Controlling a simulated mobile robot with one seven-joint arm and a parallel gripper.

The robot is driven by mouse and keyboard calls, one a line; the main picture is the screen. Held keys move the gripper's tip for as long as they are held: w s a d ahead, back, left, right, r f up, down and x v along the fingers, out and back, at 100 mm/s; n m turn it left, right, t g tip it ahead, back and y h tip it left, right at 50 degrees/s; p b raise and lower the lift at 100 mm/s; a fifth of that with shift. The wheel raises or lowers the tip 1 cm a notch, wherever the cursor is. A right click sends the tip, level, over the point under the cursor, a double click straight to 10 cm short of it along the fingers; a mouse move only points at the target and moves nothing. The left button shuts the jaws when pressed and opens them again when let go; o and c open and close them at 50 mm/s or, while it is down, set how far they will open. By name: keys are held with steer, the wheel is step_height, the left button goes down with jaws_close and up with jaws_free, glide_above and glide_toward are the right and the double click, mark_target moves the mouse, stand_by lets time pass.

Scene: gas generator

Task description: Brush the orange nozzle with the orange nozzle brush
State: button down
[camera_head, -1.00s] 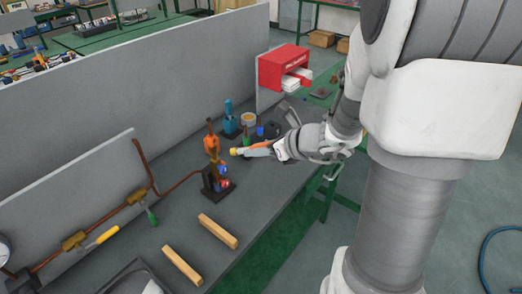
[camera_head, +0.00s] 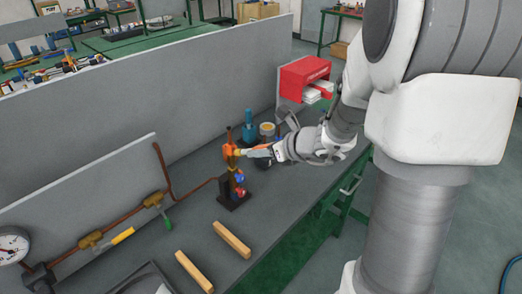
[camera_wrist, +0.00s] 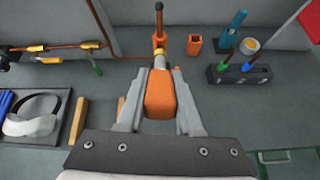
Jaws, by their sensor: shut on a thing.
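The orange nozzle (camera_head: 231,154) stands upright on top of a dark stand with red and blue knobs (camera_head: 238,183). It also shows at the top of the wrist view (camera_wrist: 158,40). My gripper (camera_head: 272,151) is shut on the orange nozzle brush (camera_wrist: 160,98), its orange body between the two fingers in the wrist view. The brush points away from my gripper, and its yellow-ringed tip (camera_wrist: 159,54) lies at the nozzle in both views. I cannot tell whether tip and nozzle touch.
An orange open holder (camera_wrist: 194,45) is right of the nozzle. A dark rack (camera_wrist: 240,76) with green and blue handles stands further right. Two wooden bars (camera_head: 232,239) lie in front. A copper pipe runs left to valves. A grey panel (camera_head: 200,95) backs the bench.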

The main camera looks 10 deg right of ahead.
steer(key=shift+w+a, duration=0.3)
steer(key=shift+w, duration=0.2)
stand_by(0.3)
